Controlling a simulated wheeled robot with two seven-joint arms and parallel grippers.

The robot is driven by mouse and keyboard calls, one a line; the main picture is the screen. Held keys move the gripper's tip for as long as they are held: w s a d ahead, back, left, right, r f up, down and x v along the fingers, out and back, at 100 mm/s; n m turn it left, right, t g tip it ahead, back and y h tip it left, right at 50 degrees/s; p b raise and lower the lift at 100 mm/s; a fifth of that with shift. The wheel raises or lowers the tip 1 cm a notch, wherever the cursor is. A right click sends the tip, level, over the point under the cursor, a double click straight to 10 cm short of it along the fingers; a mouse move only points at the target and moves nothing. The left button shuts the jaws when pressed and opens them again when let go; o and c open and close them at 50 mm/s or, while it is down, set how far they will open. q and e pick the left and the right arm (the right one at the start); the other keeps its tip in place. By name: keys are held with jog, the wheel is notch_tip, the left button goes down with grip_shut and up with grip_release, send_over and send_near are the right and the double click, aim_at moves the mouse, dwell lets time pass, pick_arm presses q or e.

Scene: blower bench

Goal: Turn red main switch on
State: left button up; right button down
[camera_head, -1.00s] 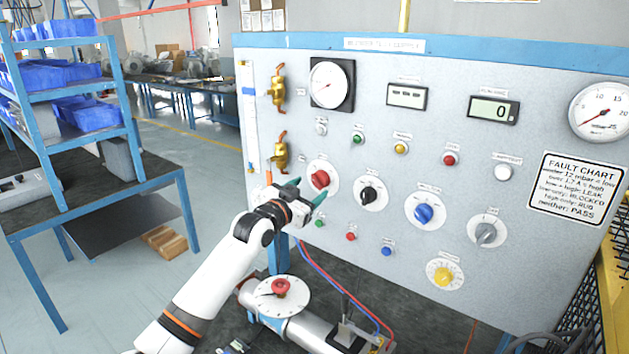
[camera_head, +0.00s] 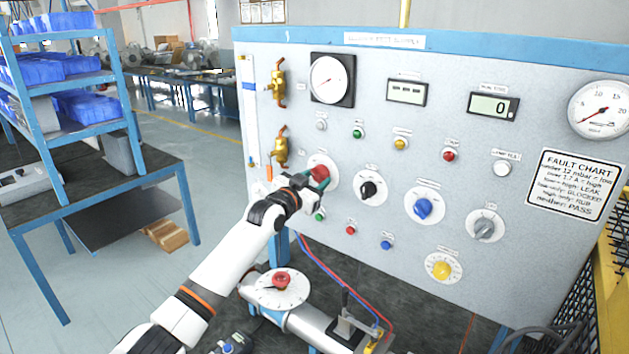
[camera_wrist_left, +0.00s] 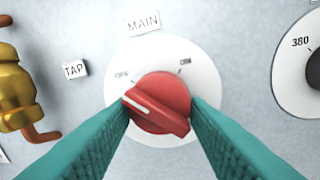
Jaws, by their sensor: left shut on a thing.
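The red main switch (camera_head: 319,173) is a round red knob on a white dial plate on the upright grey panel. In the left wrist view the red knob (camera_wrist_left: 158,102) sits below a "MAIN" label (camera_wrist_left: 143,22), with two small marks above it. Its white pointer line is toward the upper left, near the left mark, which seems to read OFF. My left gripper (camera_head: 322,182) is at the knob, its two green fingers (camera_wrist_left: 160,118) on either side of it and shut on it. The fingers partly cover the dial plate. My right gripper is not in view.
A black knob (camera_head: 370,188), a blue knob (camera_head: 423,208) and a grey knob (camera_head: 484,228) sit to the right on the panel. Brass valves (camera_head: 281,147) are at the left.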

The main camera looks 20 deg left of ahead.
pick_arm(q)
jog(key=m, duration=0.6)
jog(key=m+h+b, duration=0.1)
jog(key=m, duration=0.5)
jog(key=m+b, duration=0.1)
jog(key=m, duration=0.5)
jog(key=shift+w+a+r+m+h, duration=0.1)
jog(key=shift+a+r+m+h, duration=0.05)
jog(key=shift+a+m+h, duration=0.2)
jog(key=shift+m, duration=0.25)
dwell(0.3)
jog(key=o, duration=1)
jog(key=shift+c, duration=0.2)
